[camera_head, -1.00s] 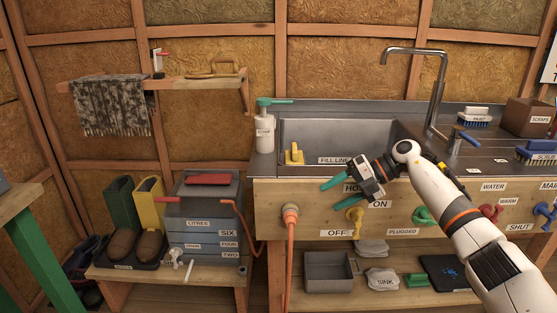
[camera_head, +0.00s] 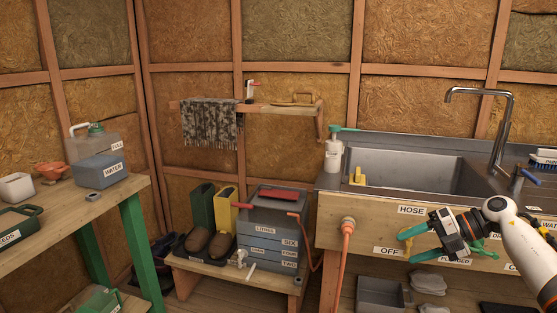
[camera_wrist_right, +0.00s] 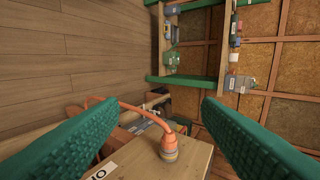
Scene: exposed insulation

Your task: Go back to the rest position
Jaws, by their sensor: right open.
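My right gripper (camera_head: 406,244) is in front of the wooden sink counter at the right of the head view, near the labels HOSE and OFF. Its green fingers are spread apart and hold nothing. In the right wrist view the two green fingers (camera_wrist_right: 157,135) stand wide apart, with the orange hose fitting (camera_wrist_right: 169,148) showing between them. That fitting also shows in the head view (camera_head: 348,224), to the left of the gripper. My left gripper is not in view.
The steel sink (camera_head: 400,172) with its tap (camera_head: 508,130) is behind the gripper. A grey water box (camera_head: 272,232) and boots (camera_head: 203,222) stand on a low bench (camera_head: 200,270). A green-legged table (camera_head: 75,215) with containers is at the left. Floor shows in the wrist view.

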